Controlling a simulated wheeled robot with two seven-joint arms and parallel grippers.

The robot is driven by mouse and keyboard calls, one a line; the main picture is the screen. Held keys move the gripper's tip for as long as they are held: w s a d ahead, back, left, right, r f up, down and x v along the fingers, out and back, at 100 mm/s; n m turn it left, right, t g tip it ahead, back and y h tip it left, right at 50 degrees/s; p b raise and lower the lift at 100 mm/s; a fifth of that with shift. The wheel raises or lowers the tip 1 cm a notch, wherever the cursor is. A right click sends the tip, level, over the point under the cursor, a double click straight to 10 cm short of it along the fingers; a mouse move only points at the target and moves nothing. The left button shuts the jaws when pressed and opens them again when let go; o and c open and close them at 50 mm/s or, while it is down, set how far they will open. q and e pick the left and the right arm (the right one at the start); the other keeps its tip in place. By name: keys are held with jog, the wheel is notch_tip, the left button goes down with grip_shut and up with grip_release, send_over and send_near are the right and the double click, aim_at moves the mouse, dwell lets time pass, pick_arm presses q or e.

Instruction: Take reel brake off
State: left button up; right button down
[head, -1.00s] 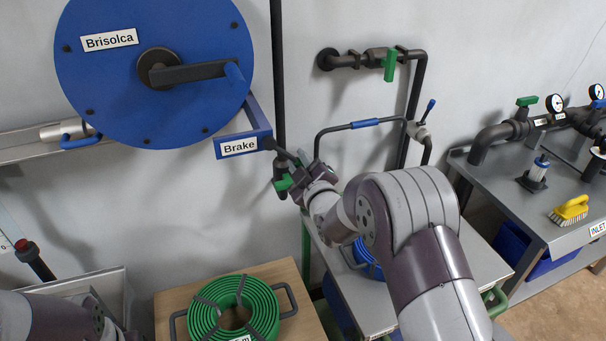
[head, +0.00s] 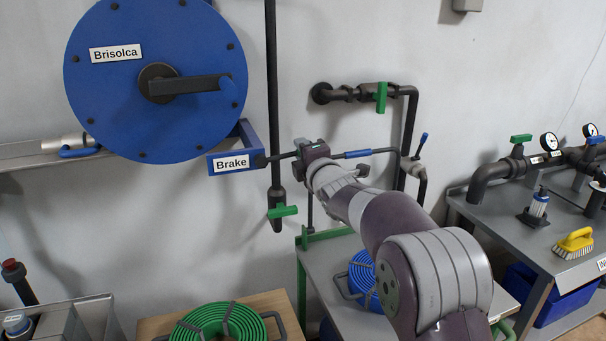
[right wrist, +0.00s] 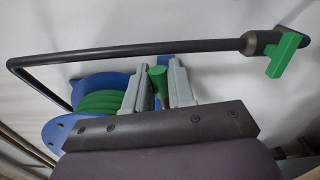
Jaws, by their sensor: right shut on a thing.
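The big blue reel disc (head: 195,115) marked "Brisolca" is on the wall at upper left in the head view. Below its right side is a blue bracket with a "Brake" label (head: 231,164). A dark brake lever (head: 275,159) runs right from the bracket, tilted slightly up. My right gripper (head: 299,150) is at the lever's outer end, shut on it. In the right wrist view its two grey fingers (right wrist: 158,85) stand on either side of a green tapered piece (right wrist: 158,76), apparently the lever's grip. My left gripper is not in view.
A dark vertical pipe with a green valve handle (head: 283,211) is close below my right gripper. A blue-sleeved bar (head: 364,153) is just right of it. A green hose coil (head: 218,325) and a blue coil (head: 362,275) are lower down.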

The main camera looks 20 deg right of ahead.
jog(key=shift+a+r+n+b, duration=0.15)
jog(key=shift+r+n+b, duration=0.4)
jog(key=shift+n, duration=0.15)
jog(key=shift+a+r+n+b, duration=0.15)
jog(key=shift+r+n+b, duration=0.35)
jog(key=shift+n, duration=0.2)
jog(key=shift+r+n, duration=0.35)
jog(key=shift+n, duration=0.05)
jog(key=shift+s+r, duration=0.1)
jog(key=shift+r, duration=0.25)
jog(key=c, duration=1.1)
grip_release()
jog(key=shift+a, duration=0.15)
jog(key=shift+f, duration=0.1)
jog(key=shift+f, duration=0.1)
jog(key=s+b, duration=0.2)
jog(key=s, duration=1)
jog(key=shift+s+d, duration=0.25)
